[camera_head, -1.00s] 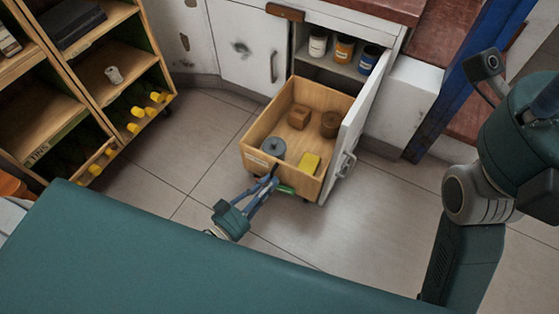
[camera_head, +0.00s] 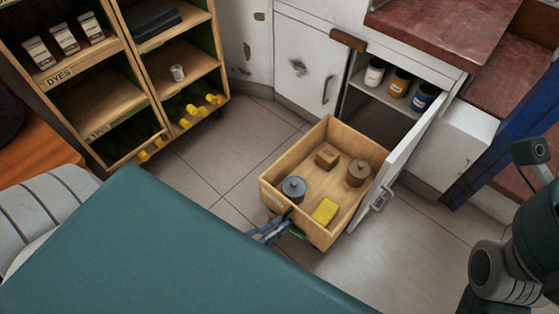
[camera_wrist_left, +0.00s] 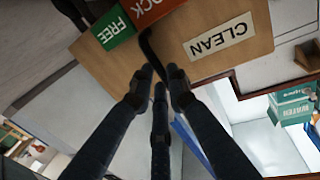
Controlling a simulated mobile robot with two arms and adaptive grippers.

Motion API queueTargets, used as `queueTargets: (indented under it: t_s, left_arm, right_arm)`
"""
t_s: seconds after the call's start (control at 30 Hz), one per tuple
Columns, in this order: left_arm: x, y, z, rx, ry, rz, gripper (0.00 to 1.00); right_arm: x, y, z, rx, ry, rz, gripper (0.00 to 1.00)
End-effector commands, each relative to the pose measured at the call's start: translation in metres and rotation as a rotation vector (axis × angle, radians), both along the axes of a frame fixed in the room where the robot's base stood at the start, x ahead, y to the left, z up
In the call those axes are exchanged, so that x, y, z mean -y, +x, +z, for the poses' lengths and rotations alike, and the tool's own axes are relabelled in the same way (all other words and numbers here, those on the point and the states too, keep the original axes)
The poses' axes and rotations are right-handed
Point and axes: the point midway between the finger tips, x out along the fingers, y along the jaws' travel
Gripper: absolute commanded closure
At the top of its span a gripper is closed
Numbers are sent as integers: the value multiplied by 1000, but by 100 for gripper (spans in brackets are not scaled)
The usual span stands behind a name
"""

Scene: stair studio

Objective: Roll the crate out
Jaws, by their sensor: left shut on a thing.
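The wooden crate (camera_head: 278,199) stands on the floor just in front of the open cabinet. In it are a grey lidded pot (camera_head: 294,189), a yellow block (camera_head: 325,211), a small wooden box (camera_head: 327,155) and a round brown pot (camera_head: 359,173). My left gripper (camera_head: 286,216) is at the crate's near side, its arm mostly hidden by my body. In the left wrist view its fingers (camera_wrist_left: 156,75) are shut on a black bar-like handle (camera_wrist_left: 147,47) at the crate front, beside a "CLEAN" label (camera_wrist_left: 222,35) and green "FREE" and red lock labels. My right gripper is out of view.
The white cabinet door (camera_head: 408,155) stands open along the crate's right side, close to it. Jars (camera_head: 399,82) stand on the cabinet shelf. A wooden shelf unit (camera_head: 90,100) with yellow-capped bottles is at left. Tiled floor (camera_head: 215,165) is clear left of the crate.

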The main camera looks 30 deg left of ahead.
Motion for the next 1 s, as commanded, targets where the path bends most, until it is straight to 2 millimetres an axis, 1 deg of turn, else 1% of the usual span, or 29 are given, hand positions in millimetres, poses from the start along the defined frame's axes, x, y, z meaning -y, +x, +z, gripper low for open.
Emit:
queueTargets:
  t_s: [0.07,0.1,0.17,0.43,0.57,0.67,0.77,1.0]
  left_arm:
    - [0,0,-1,-1,-1,0,100]
    - [0,0,-1,-1,-1,0,77]
    - [0,0,-1,-2,0,0,65]
    - [0,0,0,-1,0,0,65]
    - [0,0,4,-2,0,0,65]
    - [0,-1,15,0,0,0,65]
    - [0,-1,31,0,0,0,65]
    - [0,-1,73,0,-1,-1,65]
  right_arm:
    - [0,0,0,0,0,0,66]
    - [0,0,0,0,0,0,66]
    - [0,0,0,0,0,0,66]
    - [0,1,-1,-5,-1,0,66]
    - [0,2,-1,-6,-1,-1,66]
    - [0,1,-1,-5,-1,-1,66]
    - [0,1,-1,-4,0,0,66]
    - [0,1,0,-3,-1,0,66]
